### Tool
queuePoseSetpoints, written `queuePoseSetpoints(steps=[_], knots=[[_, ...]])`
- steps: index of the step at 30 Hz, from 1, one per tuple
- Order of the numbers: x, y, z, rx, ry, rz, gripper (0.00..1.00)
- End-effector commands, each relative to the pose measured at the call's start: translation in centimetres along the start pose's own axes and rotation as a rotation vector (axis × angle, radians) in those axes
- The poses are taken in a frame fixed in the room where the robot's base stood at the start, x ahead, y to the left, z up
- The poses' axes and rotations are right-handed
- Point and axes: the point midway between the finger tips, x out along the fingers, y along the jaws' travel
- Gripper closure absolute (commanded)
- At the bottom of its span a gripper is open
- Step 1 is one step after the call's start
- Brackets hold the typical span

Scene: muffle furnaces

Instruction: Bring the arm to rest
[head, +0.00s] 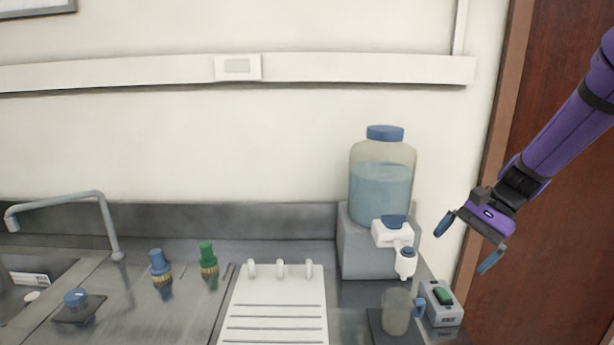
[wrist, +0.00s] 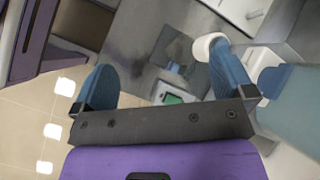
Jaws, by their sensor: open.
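My purple arm reaches in from the right in the head view. My gripper (head: 468,246) hangs in the air at its end, right of the water dispenser. Its two blue fingertips are spread apart with nothing between them. In the wrist view the fingers of my gripper (wrist: 158,85) also stand apart and empty. The gripper touches nothing that I can see.
A dispenser (head: 381,190) with a blue-capped bottle stands at the counter's right end. A beaker (head: 396,312) and a switch box (head: 441,303) with a green button are near it. A brown door (head: 560,200) is behind my arm.

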Motion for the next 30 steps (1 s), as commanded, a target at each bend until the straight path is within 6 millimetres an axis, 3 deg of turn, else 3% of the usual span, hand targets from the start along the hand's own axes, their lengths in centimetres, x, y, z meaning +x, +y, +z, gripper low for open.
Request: queuePoseSetpoints(steps=[3,15,30], knots=[[-1.3,0.6,3.2,-0.109,0.083,0.043,0.0],[-4.6,4.0,11.8,-0.45,0.358,0.176,0.0],[-7.3,10.2,19.6,-0.845,0.715,0.315,0.0]])
